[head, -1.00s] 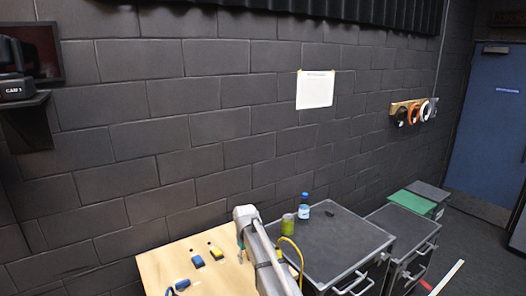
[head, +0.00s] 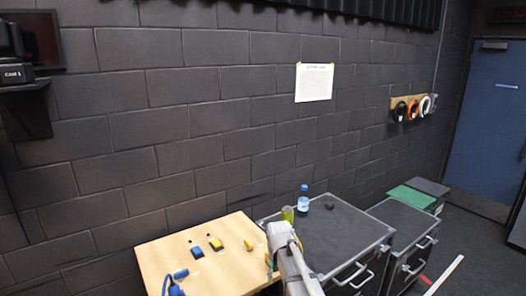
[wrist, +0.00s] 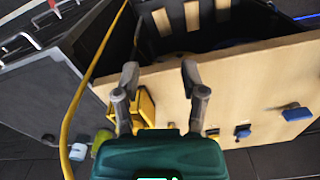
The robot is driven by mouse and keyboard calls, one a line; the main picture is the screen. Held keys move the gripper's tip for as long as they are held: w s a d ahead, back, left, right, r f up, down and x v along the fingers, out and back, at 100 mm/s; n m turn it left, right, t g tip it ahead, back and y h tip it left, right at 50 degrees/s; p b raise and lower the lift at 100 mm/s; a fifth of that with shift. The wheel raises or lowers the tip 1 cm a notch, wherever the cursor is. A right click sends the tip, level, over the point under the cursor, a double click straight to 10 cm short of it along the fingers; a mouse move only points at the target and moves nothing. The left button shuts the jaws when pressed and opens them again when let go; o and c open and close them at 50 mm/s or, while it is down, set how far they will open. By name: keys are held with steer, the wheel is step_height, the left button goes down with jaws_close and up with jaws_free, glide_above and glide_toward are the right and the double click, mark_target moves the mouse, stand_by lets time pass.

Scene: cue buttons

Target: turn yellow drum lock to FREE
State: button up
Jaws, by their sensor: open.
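My gripper (wrist: 160,78) is open in the wrist view, its two fingers apart and nothing between the tips. A yellow, box-like part (wrist: 146,105) sits on the pale wooden board (wrist: 250,80), partly behind the left finger; I cannot tell whether they touch. In the head view, the wooden board (head: 225,275) carries a yellow-and-black piece (head: 215,243) and a small yellow piece (head: 248,245). My arm partly hides the board's right edge. Which yellow piece is the drum lock is unclear, and no FREE marking is readable.
Blue pieces (head: 197,252) and (head: 177,279) are also on the board. To its right, a dark case (head: 335,235) carries a green can (head: 288,214) and a blue bottle (head: 303,199). A yellow cable (wrist: 85,90) runs past my gripper's left side.

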steer(key=s+d+f+m+b, duration=0.2)
steer(key=s+d+f, duration=0.1)
steer(key=s+d, duration=0.3)
steer(key=s+d+f+m+b, duration=0.2)
steer(key=s+d, duration=0.4)
steer(key=s, duration=0.4)
steer(key=shift+s+f+b, duration=0.4)
steer(key=shift+f+b, duration=0.15)
steer(key=shift+d, duration=0.2)
